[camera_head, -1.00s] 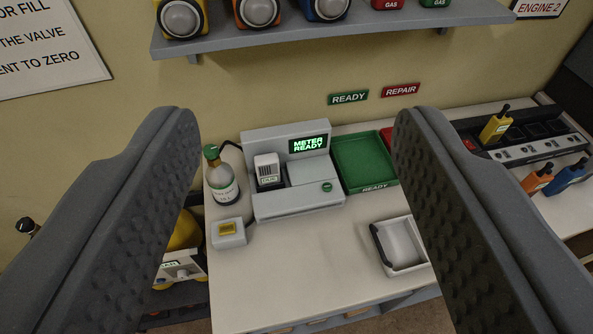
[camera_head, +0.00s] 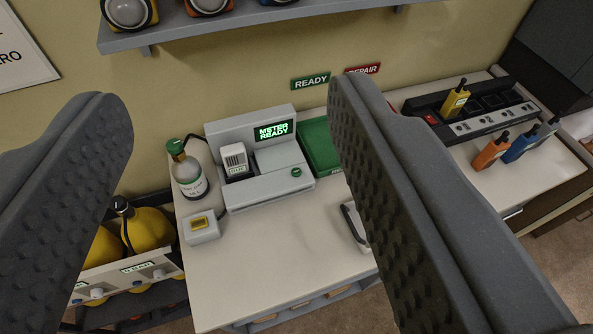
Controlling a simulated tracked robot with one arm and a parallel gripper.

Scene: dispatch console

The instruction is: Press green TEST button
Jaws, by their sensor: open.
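The green TEST button (camera_head: 296,172) is a small round green cap on the right front of a grey meter station (camera_head: 262,192). Its lettering is too small to read. The station's screen (camera_head: 272,130) shows "METER READY". A small white meter (camera_head: 235,160) stands in the station's left bay. My gripper (camera_head: 225,95) is open and empty, its two dark grey padded fingers wide apart in the foreground. The station and button lie between the fingers in the picture, beyond them and not touched.
A bottle (camera_head: 187,172) and a small grey box with a yellow top (camera_head: 202,227) stand left of the station. A green tray (camera_head: 318,150) is at its right, partly hidden by my right finger. Radios and a charger (camera_head: 487,120) stand at the right.

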